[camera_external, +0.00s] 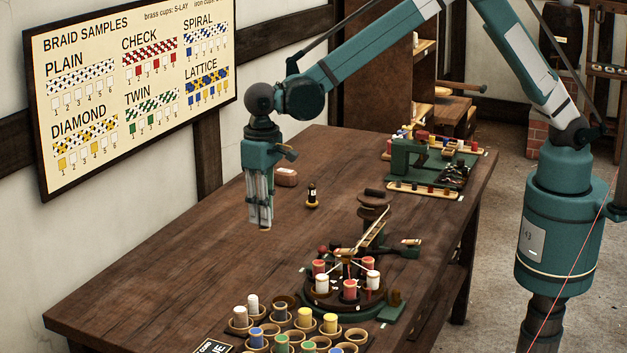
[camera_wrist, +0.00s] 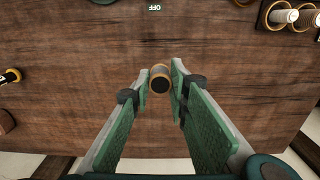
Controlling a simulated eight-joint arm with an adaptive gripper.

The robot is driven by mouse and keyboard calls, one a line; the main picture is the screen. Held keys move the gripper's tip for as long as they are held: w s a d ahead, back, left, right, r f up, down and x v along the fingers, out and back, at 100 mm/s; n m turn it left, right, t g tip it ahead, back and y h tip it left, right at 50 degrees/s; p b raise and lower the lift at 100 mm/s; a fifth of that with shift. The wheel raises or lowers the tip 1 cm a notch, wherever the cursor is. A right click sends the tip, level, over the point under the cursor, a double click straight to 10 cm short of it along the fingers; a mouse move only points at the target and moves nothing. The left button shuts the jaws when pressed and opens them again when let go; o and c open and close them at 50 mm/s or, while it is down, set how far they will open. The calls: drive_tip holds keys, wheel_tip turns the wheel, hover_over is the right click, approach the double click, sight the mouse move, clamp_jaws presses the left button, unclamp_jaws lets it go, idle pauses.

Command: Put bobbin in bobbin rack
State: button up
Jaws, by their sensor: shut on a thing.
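My gripper (camera_external: 260,224) hangs above the left side of the table, pointing down. In the wrist view its fingertips (camera_wrist: 161,76) are closed around a small bobbin (camera_wrist: 160,73) with a tan rim and a dark end. In the external view only a sliver of the bobbin shows below the fingers. A rack of round cups (camera_external: 357,335) stands at the table's front, partly cut off by the frame. Several of its cups hold white, yellow, blue and green bobbins, and others look empty. Part of it shows at the top right of the wrist view (camera_wrist: 268,15).
A round braiding device with red and white bobbins (camera_external: 350,290) stands behind the cup rack. A small dark bottle (camera_external: 312,196) and a tan block (camera_external: 287,177) are right of my gripper. A green machine (camera_external: 425,165) is at the far end. The table's left front is clear.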

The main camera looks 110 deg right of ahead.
drive_tip(key=s+a+n, duration=0.2)
drive_tip(key=a+n, duration=0.1)
drive_tip(key=a, duration=1.1)
drive_tip(key=s+a+n, duration=0.3)
drive_tip(key=a, duration=1.1)
drive_tip(key=s+a+n, duration=0.2)
drive_tip(key=a+n, duration=0.1)
drive_tip(key=a, duration=1.1)
drive_tip(key=shift+s+r, duration=0.25)
hover_over(356, 338)
drive_tip(key=shift+a+f, duration=0.1)
drive_tip(key=shift+f, duration=3.05)
drive_tip(key=shift+f, duration=1.85)
drive_tip(key=shift+f+b, duration=0.15)
drive_tip(key=shift+b, duration=0.2)
drive_tip(key=o, duration=0.8)
